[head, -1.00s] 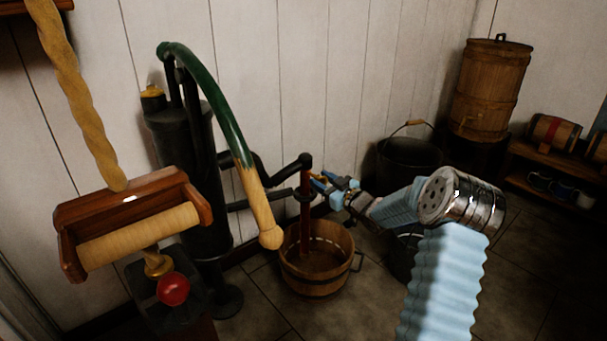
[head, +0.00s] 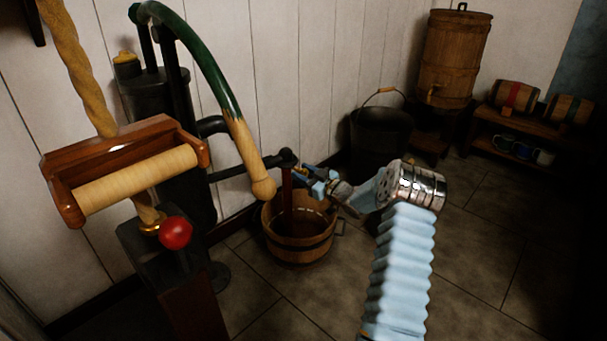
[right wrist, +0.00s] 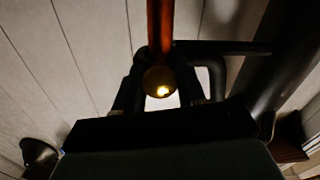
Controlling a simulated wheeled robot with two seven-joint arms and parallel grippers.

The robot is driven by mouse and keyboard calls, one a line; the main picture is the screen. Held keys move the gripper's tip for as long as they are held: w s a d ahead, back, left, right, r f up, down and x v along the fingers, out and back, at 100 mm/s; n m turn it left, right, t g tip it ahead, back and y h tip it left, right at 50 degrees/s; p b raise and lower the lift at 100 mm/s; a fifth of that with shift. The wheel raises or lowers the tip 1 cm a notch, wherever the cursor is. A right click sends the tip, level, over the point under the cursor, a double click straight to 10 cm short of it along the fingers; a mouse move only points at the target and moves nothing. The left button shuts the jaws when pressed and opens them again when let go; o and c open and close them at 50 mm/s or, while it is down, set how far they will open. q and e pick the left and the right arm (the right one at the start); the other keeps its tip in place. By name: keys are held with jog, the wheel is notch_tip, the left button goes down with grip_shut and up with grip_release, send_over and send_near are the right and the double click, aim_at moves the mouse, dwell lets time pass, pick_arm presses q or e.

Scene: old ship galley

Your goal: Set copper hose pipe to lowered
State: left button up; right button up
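The copper hose pipe (head: 287,192) is a reddish-brown tube hanging from the end of the pump's black spout (head: 245,167). Its lower part hangs over the wooden bucket (head: 300,247), and its end is hard to make out in the dark there. My right gripper (head: 308,176) is just to the right of the pipe, near its upper part. In the right wrist view the reddish pipe (right wrist: 160,28) runs down to a shiny round brass-coloured part (right wrist: 161,80) between the open fingers, with gaps visible beside it. My left gripper is not in view.
The black pump (head: 165,110) with its curved green handle (head: 205,70) stands left of the bucket. A wooden roller holder (head: 75,160) and red knob (head: 176,233) are nearer. A black bucket (head: 380,135) and barrel (head: 452,60) stand behind right. Floor at right is clear.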

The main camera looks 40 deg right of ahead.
jog(key=shift+o, duration=1.1)
jog(key=shift+f, duration=0.35)
jog(key=shift+o, duration=1.1)
jog(key=shift+r, duration=0.15)
jog(key=s+d+p, duration=0.1)
jog(key=s, duration=1.2)
jog(key=shift+s+p, duration=0.35)
jog(key=shift+s, duration=0.05)
